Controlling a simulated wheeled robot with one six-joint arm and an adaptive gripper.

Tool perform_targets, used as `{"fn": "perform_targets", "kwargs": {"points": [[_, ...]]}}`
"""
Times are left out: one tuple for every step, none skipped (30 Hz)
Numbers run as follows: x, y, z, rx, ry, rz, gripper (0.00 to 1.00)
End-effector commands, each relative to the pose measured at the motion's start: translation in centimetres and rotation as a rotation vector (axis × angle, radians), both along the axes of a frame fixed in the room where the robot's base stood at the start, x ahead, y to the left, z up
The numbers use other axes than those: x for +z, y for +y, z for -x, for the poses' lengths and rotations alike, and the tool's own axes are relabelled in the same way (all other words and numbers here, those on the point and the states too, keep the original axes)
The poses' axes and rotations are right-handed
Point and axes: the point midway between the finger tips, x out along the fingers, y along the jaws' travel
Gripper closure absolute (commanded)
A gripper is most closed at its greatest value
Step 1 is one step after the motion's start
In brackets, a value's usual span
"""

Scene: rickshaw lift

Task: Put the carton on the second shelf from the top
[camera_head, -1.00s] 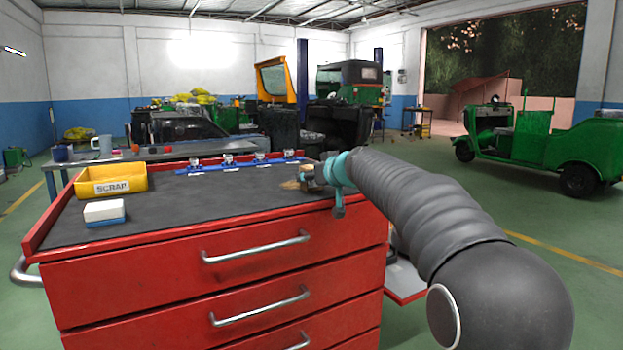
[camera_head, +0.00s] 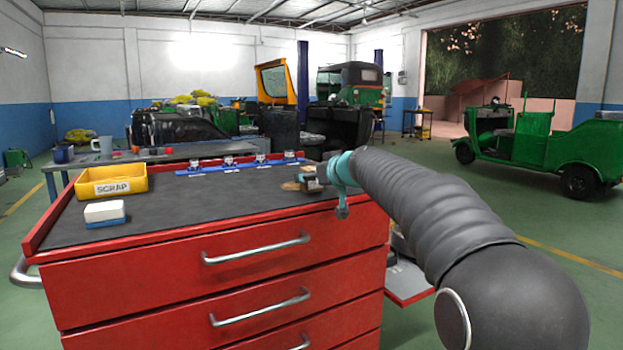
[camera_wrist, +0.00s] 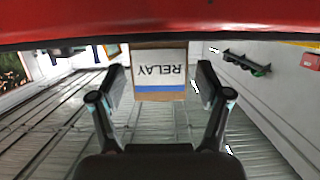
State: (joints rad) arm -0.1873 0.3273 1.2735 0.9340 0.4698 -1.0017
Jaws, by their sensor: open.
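A brown carton (camera_wrist: 135,57) with a white RELAY label and a blue stripe shows in the wrist view, its lettering upside down. It lies between the two open fingers of my gripper (camera_wrist: 160,85) in that view. I cannot tell whether either finger touches it. In the head view my gripper (camera_head: 309,180) is low over the far right part of the red cabinet's top, beside a tan patch (camera_head: 290,186). The carton cannot be clearly picked out there. No set of stacked shelves can be clearly made out.
The red drawer cabinet (camera_head: 130,281) carries a yellow SCRAP bin (camera_head: 112,185), a white and blue block (camera_head: 105,213) and a blue rail (camera_head: 238,165). A red-edged grey surface (camera_head: 409,284) sits low at its right. Green floor and a green vehicle (camera_head: 560,150) lie farther right.

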Motion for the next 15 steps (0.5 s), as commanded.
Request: {"fn": "perform_targets", "kwargs": {"points": [[0.1, -0.5, 0.7, -0.002, -0.002, -0.001, 0.24], [0.2, -0.8, 1.1, -0.001, -0.002, -0.001, 0.24], [0.4, -1.1, 1.7, -0.001, -0.002, 0.0, 0.24], [0.6, -1.5, 2.2, -0.002, -0.002, -0.001, 0.24], [0.9, -1.8, 2.7, -0.002, -0.004, -0.001, 0.24], [1.0, -2.2, 3.4, -0.002, -0.003, -0.001, 0.24], [1.2, -2.6, 3.9, -0.002, -0.003, -0.001, 0.24], [1.3, -2.9, 4.3, -0.002, -0.002, -0.001, 0.24], [1.7, -3.3, 5.0, -0.002, -0.003, 0.0, 0.24], [1.8, -3.6, 5.4, -0.002, -0.003, 0.0, 0.24], [2.0, -3.8, 5.9, -0.001, -0.002, 0.0, 0.24], [2.2, -4.2, 6.4, -0.001, -0.002, 0.0, 0.24], [2.3, -4.4, 6.8, -0.001, -0.002, 0.0, 0.24], [2.5, -4.6, 7.1, -0.002, -0.003, 0.0, 0.24], [2.6, -4.9, 7.5, -0.002, -0.003, 0.0, 0.24]]}}
